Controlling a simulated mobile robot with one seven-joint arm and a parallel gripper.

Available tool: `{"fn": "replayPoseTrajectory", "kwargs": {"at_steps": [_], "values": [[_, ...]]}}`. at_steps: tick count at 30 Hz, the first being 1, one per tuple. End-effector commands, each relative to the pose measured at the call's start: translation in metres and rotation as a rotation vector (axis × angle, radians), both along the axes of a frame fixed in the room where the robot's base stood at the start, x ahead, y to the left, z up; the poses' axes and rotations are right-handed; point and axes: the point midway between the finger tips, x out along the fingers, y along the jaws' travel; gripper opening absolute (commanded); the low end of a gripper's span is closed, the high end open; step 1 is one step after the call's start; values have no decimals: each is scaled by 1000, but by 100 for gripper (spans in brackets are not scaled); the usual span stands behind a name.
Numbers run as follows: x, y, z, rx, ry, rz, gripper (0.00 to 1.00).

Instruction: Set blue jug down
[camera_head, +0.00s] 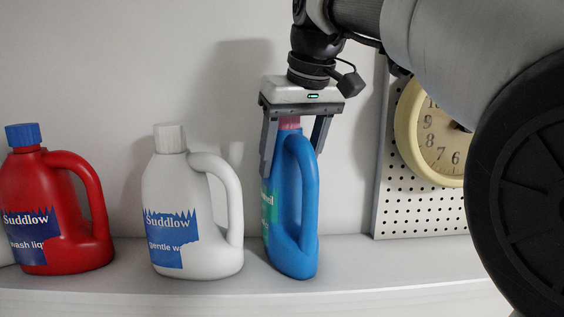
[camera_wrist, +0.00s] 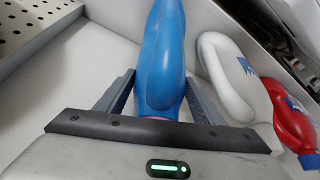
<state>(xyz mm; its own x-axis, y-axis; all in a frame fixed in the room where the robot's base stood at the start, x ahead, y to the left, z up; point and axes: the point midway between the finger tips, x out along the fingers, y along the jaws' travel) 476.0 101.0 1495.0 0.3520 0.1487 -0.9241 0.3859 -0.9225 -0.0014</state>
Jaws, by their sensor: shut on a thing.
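The blue jug (camera_head: 291,205) has a pink cap and a green label and stands upright at the shelf, right of the white jug. Its base looks level with the shelf top, but I cannot tell whether it touches. My gripper (camera_head: 294,147) comes down from above, with one finger on each side of the jug's top. It is shut on the jug. In the wrist view the blue jug (camera_wrist: 163,55) runs away from between the fingers (camera_wrist: 160,100). Its far end is cut off by the top edge there.
The shelf (camera_head: 180,286) has a front edge close to the jugs. A white jug (camera_head: 185,210) and a red jug (camera_head: 50,215) stand to the left. A pegboard (camera_head: 400,210) with a yellow clock (camera_head: 430,135) is at the right.

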Motion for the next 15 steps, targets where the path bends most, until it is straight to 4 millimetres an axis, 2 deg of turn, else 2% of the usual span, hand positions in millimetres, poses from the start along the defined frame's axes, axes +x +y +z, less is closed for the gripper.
{"fn": "replayPoseTrajectory", "kwargs": {"at_steps": [10,11,13,15], "values": [[0,0,-1,1,-5,1,0],[0,0,-2,0,-1,0,67],[0,0,-1,0,-1,0,79],[0,0,-1,0,-1,0,81]]}}
